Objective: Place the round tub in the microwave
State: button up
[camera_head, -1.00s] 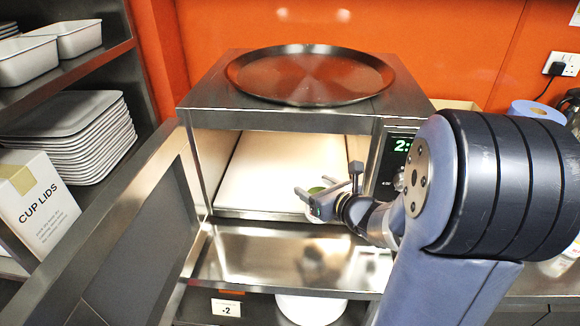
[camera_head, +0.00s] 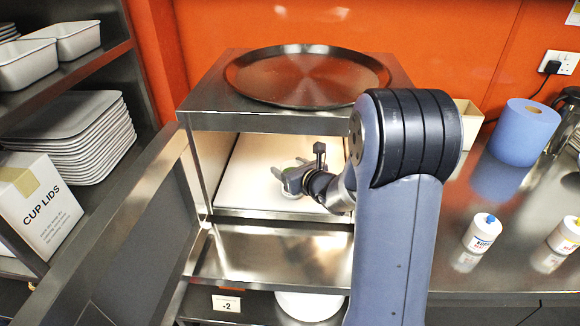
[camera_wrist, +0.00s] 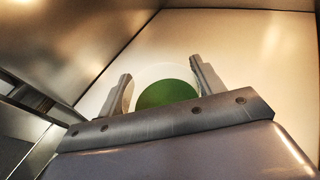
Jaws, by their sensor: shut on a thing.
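The microwave (camera_head: 200,124) is a steel box with its door (camera_head: 135,235) swung open to the left. My gripper (camera_head: 284,172) is inside its cavity, over the pale floor (camera_head: 245,190). In the wrist view my gripper (camera_wrist: 165,85) has a finger on each side of the round tub (camera_wrist: 165,92), which has a white rim and green inside. The gripper is shut on the tub. In the head view only a pale bit of the tub (camera_head: 290,194) shows below the gripper. I cannot tell whether the tub touches the cavity floor.
A round dark tray (camera_head: 308,78) lies on top of the microwave. A steel shelf (camera_head: 270,258) is below the opening. A blue paper roll (camera_head: 524,132) and white bottles (camera_head: 483,232) stand on the right counter. A cup lids box (camera_head: 38,205) is at left.

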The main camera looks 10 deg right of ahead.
jog(key=shift+f, duration=0.1)
jog(key=shift+f+b, duration=0.1)
jog(key=shift+b, duration=0.2)
jog(key=o, duration=1.2)
jog(key=shift+r+p, duration=0.35)
jog(key=shift+p, duration=0.05)
jog(key=b+v, duration=0.1)
jog(key=v, duration=1.1)
jog(key=shift+f, duration=0.15)
